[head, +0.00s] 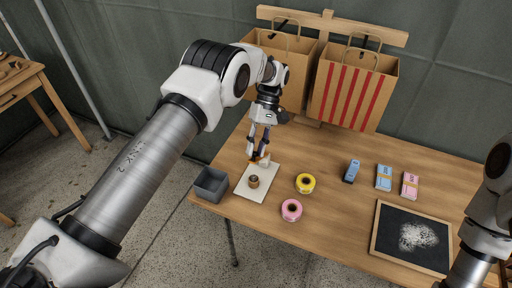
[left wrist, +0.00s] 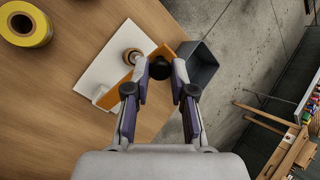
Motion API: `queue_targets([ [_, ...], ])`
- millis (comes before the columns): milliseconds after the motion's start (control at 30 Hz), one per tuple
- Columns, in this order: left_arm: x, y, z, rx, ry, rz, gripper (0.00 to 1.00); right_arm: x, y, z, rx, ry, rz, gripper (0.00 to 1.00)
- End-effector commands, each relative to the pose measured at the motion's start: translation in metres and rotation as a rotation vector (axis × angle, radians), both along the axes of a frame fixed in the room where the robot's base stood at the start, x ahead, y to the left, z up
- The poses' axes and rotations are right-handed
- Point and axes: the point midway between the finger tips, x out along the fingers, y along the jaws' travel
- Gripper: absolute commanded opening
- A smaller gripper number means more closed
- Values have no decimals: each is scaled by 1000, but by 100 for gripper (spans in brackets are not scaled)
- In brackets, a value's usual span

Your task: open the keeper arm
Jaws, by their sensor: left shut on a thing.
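A white board (head: 243,187) lies at the table's front left, with a small brown round post (head: 254,182) standing on it. An orange-brown bar, which I take for the keeper arm (head: 264,162), shows at the board's far side; in the left wrist view the bar (left wrist: 136,73) runs past the post (left wrist: 132,56). My left gripper (head: 259,157) points down there, shut on the keeper arm at what looks like its black round knob (left wrist: 159,68), between the fingertips. The exact contact is partly hidden by the fingers. My right arm shows at the right edge; its gripper is out of view.
A grey open box (head: 211,185) stands just left of the board. A yellow roll (head: 306,183) and a pink roll (head: 291,210) stand to its right. Paper bags (head: 352,88) stand at the back. A framed blackboard (head: 413,236) lies at the right front.

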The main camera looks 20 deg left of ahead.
Motion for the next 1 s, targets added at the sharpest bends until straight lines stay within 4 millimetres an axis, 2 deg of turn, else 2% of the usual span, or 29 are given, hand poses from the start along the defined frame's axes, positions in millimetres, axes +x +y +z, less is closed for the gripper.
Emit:
queue_targets([
  [33, 0, 0, 0, -1, -1, 0, 34, 0, 0, 0, 0, 0, 0, 40],
  [67, 0, 0, 0, -1, -1, 0, 45, 0, 0, 0, 0, 0, 0, 40],
  [100, 0, 0, 0, -1, -1, 0, 49, 0, 0, 0, 0, 0, 0, 40],
  [433, 3, 0, 3, 0, -1, 0, 49, 0, 0, 0, 0, 0, 0, 40],
  [700, 31, -1, 41, -1, -6, 0, 49, 0, 0, 0, 0, 0, 0, 40],
  [1000, 44, -2, 60, -1, -1, 0, 49, 0, 0, 0, 0, 0, 0, 40],
])
